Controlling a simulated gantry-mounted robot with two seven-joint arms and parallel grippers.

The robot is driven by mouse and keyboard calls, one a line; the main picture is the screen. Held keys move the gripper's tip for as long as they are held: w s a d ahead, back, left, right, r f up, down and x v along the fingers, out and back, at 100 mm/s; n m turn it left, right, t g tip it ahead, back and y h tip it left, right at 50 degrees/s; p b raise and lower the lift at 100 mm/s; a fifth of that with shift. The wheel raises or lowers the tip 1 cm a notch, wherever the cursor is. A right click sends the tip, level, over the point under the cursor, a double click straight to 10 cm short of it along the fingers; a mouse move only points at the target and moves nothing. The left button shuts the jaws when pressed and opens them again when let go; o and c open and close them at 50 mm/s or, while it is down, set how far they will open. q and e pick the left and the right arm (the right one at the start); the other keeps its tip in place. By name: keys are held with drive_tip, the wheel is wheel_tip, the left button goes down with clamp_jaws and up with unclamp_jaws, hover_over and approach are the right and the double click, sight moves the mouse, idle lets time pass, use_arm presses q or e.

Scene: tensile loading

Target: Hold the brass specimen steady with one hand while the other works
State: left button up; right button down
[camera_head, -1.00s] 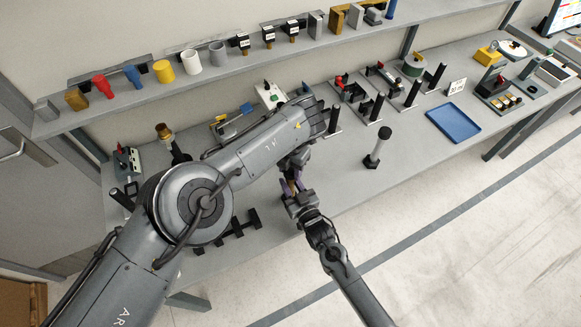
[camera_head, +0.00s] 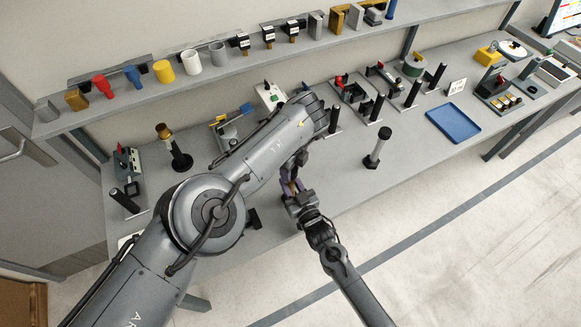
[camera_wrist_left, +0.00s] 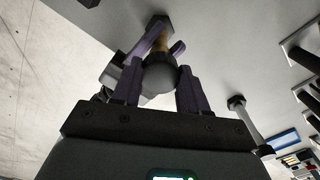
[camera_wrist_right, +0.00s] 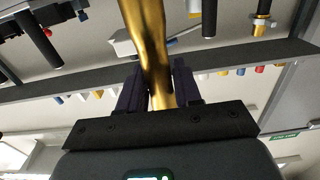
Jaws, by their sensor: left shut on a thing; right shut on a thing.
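The brass specimen (camera_wrist_right: 150,40) runs upward between the fingers of my right gripper (camera_wrist_right: 158,88) in the right wrist view. In the head view only a small brass patch (camera_head: 292,187) shows between the purple fingers of my right gripper (camera_head: 291,183). My left gripper (camera_head: 296,165) is close above it, partly hidden by my left arm. In the left wrist view a dark round end piece (camera_wrist_left: 161,75) sits between the purple fingers of my left gripper (camera_wrist_left: 160,88), with brass (camera_wrist_left: 160,40) showing beyond it. Both grippers are shut on this piece; the contact areas are partly hidden.
A post with a grey cylinder (camera_head: 378,147) stands to the right on the bench. A brass-topped black stand (camera_head: 174,148) is at the left. A blue tray (camera_head: 453,122) lies farther right. A shelf (camera_head: 230,69) with coloured cylinders runs along the wall.

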use_arm(q)
drive_tip(key=shift+r, duration=0.2)
idle(0.4)
drive_tip(key=shift+r, duration=0.85)
drive_tip(key=shift+r, duration=0.2)
drive_tip(key=shift+r, duration=1.85)
use_arm(e)
drive_tip(key=c, duration=0.7)
unclamp_jaws()
